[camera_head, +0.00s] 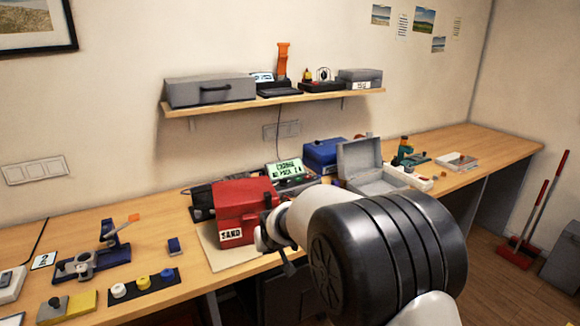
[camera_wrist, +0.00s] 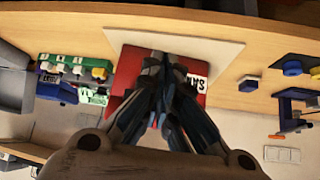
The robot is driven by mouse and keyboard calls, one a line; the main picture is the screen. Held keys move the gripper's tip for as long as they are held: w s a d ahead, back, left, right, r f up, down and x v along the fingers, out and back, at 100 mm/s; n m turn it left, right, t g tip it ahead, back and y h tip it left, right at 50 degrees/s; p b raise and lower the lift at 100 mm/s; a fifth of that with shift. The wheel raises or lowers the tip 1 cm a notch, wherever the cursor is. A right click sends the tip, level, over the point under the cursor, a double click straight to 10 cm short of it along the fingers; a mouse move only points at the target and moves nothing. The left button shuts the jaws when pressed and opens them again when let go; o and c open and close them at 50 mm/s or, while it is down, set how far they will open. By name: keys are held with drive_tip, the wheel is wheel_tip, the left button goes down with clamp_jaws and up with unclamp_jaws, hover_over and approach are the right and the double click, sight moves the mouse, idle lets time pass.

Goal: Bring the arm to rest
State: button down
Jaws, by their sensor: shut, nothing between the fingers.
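My arm reaches over the front of the workbench from the lower right in the head view. My gripper (camera_head: 268,238) is beside the red box labelled SAND (camera_head: 236,205), at its right front, and partly covers it. In the wrist view my gripper (camera_wrist: 163,65) is shut with nothing between its fingers. The red box (camera_wrist: 125,72) shows behind the fingers there. I cannot tell whether the fingers touch it.
The wooden bench (camera_head: 190,275) runs along the wall. A pale mat (camera_head: 212,256) lies under the red box. An open grey case (camera_head: 365,160) stands to the right, and a blue-grey fixture (camera_head: 90,260) to the left. A shelf (camera_head: 215,107) hangs above.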

drive_tip(key=s+d+r+m+g+h, duration=0.1)
drive_tip(key=s+d+r, duration=0.5)
drive_tip(key=s+d, duration=0.25)
drive_tip(key=s+d+r+m+h, duration=0.1)
drive_tip(key=s+d+r, duration=0.55)
drive_tip(key=s, duration=0.25)
drive_tip(key=s+d+f+m+g, duration=0.1)
drive_tip(key=s+d, duration=0.3)
drive_tip(key=s, duration=0.8)
drive_tip(key=s+d+f+g, duration=0.1)
drive_tip(key=s+d, duration=0.3)
drive_tip(key=s, duration=0.8)
drive_tip(key=shift+s+f+m+h, duration=0.15)
drive_tip(key=shift+s+m+h, duration=0.15)
drive_tip(key=shift+m, duration=0.1)
drive_tip(key=shift+w, duration=0.1)
